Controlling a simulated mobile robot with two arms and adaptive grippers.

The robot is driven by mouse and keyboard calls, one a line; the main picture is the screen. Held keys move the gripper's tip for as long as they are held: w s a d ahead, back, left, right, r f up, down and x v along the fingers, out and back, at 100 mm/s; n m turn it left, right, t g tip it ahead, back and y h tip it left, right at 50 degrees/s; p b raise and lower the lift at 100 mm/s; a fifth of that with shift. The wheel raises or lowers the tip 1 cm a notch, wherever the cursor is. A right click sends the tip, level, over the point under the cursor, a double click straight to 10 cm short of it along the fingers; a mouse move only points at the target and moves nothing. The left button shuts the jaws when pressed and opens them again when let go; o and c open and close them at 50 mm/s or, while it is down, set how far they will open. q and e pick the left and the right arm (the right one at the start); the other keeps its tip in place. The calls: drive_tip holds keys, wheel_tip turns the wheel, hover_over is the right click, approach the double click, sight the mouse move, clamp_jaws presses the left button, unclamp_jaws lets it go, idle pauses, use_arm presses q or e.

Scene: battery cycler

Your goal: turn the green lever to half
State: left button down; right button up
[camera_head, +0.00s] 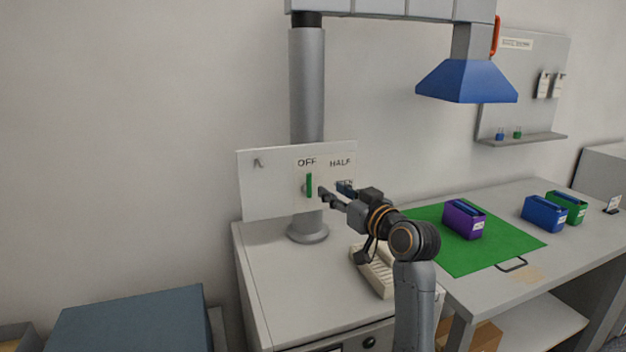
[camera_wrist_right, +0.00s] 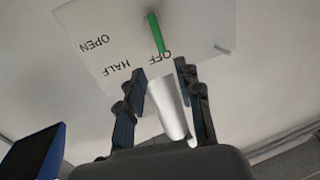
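The green lever (camera_head: 309,185) stands upright on a white panel (camera_head: 262,190), below the printed word OFF. The word HALF is to its right. In the right wrist view the lever (camera_wrist_right: 156,33) appears beyond the fingertips, near OFF, with HALF and OPEN to the left. My right gripper (camera_head: 336,192) is just right of the lever in the head view, pointing at the panel. Its two fingers (camera_wrist_right: 158,70) are apart with nothing between them, and they do not appear to touch the lever. My left gripper is not in view.
A grey post (camera_head: 307,85) rises behind the panel. A beige keyboard-like device (camera_head: 376,278) lies on the cabinet (camera_head: 270,285) below my right arm. A purple box (camera_head: 463,220) stands on a green mat (camera_head: 495,253) at the right. A blue hood (camera_head: 467,82) hangs above.

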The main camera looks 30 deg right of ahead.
sight(311, 178)
drive_tip(key=w+p, duration=0.1)
drive_tip(key=w, duration=0.8)
drive_tip(key=shift+w+d, duration=0.1)
drive_tip(key=shift+w, duration=0.2)
drive_tip(key=shift+c, duration=0.4)
clamp_jaws()
